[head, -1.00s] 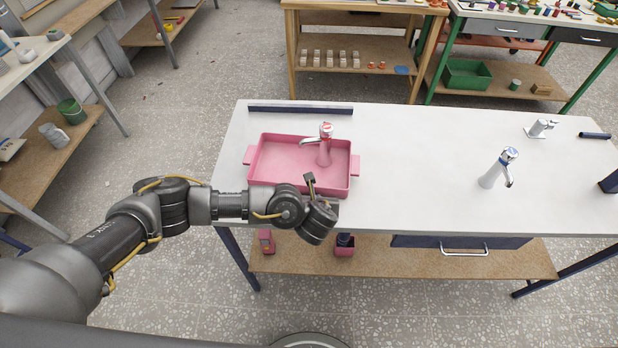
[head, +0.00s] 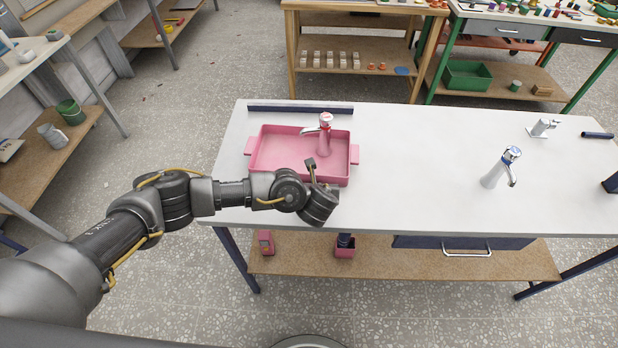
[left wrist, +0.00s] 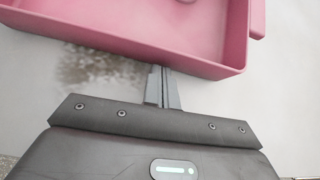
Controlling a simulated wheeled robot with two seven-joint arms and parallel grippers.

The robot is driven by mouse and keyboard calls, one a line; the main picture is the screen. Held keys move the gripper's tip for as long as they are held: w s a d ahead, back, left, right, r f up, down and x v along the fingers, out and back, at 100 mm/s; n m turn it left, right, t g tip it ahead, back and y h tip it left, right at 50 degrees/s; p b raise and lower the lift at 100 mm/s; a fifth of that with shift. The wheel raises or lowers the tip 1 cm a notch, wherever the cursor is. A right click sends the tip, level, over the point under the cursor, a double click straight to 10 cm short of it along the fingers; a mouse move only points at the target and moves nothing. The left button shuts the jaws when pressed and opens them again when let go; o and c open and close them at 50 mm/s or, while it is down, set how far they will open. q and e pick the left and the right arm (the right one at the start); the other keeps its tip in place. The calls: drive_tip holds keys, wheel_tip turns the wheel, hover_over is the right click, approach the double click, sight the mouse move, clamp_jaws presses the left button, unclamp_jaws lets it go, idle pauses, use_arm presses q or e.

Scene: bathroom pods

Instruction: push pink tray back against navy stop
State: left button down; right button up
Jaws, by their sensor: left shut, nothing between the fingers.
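The pink tray (head: 255,158) lies on the white table at its left end. The navy stop (head: 300,109) is a low bar behind the tray along the table's back edge. A narrow strip of white table shows between them. My left gripper is at the tray's front side, its fingers hidden by my wrist in the head view. In the left wrist view its shut fingers (left wrist: 162,72) reach the foot of the tray's wall (left wrist: 190,66) and appear to touch it. My right gripper is out of view.
A navy drawer (head: 465,243) is under the front edge. The middle of the table is clear.

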sight(318, 153)
use_arm(q)
drive_tip(key=shift+w+b, duration=1.15)
drive_tip(key=shift+w, duration=1.25)
drive_tip(key=shift+w+b, duration=0.9)
drive_tip(key=shift+w, duration=0.6)
drive_tip(key=shift+w+b, duration=2)
drive_tip(key=shift+w, duration=0.5)
drive_tip(key=s+r+p, duration=0.1)
drive_tip(key=s+p, duration=0.1)
drive_tip(key=s+r+p, duration=0.1)
drive_tip(key=p, duration=0.1)
drive_tip(key=s+r+p, duration=0.1)
drive_tip(key=s+p, duration=0.1)
drive_tip(key=shift+s+p, duration=0.7)
drive_tip(key=shift+s, duration=0.3)
